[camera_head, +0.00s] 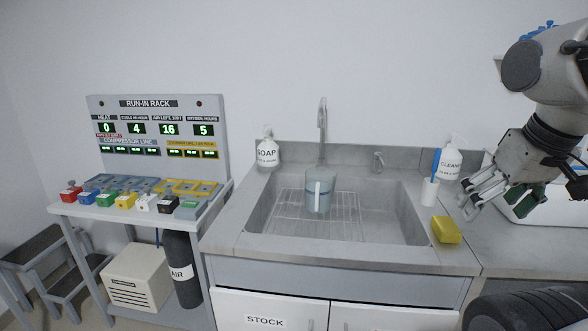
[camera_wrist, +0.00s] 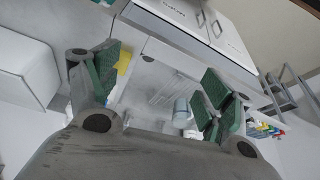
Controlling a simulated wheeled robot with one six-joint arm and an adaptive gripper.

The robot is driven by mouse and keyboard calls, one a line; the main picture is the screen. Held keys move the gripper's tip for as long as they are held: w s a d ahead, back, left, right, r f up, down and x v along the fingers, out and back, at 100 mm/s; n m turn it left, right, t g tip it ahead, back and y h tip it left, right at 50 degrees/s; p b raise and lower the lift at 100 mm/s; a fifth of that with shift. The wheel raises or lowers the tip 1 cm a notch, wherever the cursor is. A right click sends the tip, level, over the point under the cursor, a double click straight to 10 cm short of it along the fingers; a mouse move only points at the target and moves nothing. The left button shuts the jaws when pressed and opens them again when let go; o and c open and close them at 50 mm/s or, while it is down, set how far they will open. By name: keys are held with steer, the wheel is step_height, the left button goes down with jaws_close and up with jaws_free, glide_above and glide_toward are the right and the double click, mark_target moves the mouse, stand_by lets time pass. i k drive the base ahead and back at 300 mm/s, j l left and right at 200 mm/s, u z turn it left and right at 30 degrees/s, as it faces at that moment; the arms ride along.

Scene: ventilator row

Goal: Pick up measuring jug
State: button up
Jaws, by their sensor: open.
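The measuring jug (camera_head: 313,196) is a translucent bluish cup with a pale handle facing me. It stands upright on the wire rack (camera_head: 345,226) in the sink (camera_head: 398,228). In the wrist view the jug (camera_wrist: 181,110) shows small, close to the right-hand finger pad. My gripper (camera_head: 495,200) is open and empty at the right, above the counter and well apart from the jug. In the wrist view my gripper's green-padded fingers (camera_wrist: 158,82) are spread wide.
A tap (camera_head: 322,130) rises behind the jug. A soap bottle (camera_head: 267,150) stands at the sink's back left. A yellow sponge (camera_head: 446,229), a white cup with a blue brush (camera_head: 429,190) and a cleaner bottle (camera_head: 450,160) stand right. The run-in rack (camera_head: 160,130) is at left.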

mark_target(321, 182)
steer(key=z, duration=2)
steer(key=u, duration=2.15)
steer(key=i+j+z, duration=0.15)
steer(key=i+j, duration=0.35)
